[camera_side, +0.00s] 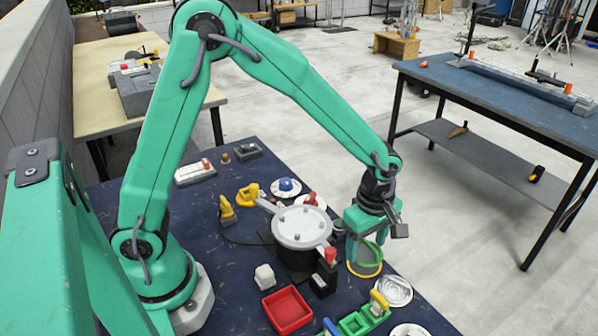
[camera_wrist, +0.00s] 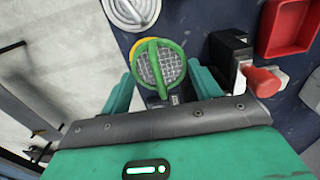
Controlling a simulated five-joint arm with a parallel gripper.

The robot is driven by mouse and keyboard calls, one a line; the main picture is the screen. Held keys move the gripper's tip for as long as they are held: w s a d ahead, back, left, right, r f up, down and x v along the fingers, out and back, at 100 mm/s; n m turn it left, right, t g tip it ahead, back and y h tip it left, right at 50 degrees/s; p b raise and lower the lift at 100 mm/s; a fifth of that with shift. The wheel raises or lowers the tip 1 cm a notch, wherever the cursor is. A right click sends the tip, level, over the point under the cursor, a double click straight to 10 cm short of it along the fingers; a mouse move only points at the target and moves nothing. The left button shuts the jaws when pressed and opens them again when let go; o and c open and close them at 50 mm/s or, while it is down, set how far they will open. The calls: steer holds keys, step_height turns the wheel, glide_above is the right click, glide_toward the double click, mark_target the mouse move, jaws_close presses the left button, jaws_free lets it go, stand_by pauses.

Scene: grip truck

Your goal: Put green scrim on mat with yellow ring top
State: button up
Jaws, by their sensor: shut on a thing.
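The green scrim (camera_side: 370,252) is a round green ring with grey mesh and a raised green bar across it, clear in the wrist view (camera_wrist: 146,70). My gripper (camera_side: 366,246) points down and is shut on the scrim, with its fingers on either side in the wrist view (camera_wrist: 161,88). A yellow ring (camera_side: 364,273) shows directly below the scrim. In the wrist view the yellow ring (camera_wrist: 138,46) peeks out past the scrim's upper left edge. I cannot tell whether scrim and yellow ring touch. The mat under the yellow ring is mostly hidden.
A round silver dish (camera_side: 394,291) lies just in front. A red tray (camera_side: 287,309) and a green block (camera_side: 362,320) are nearer. The table's right edge is close.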

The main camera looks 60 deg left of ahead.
mark_target(365, 251)
steer(key=shift+w+a+f, duration=0.7)
steer(key=shift+w+a, duration=0.05)
steer(key=shift+w, duration=0.05)
steer(key=shift+f, duration=2)
steer(key=shift+f, duration=0.15)
steer(key=o, duration=1)
steer(key=shift+r, duration=0.2)
step_height(365, 251, up, 12)
steer(key=shift+f, duration=0.15)
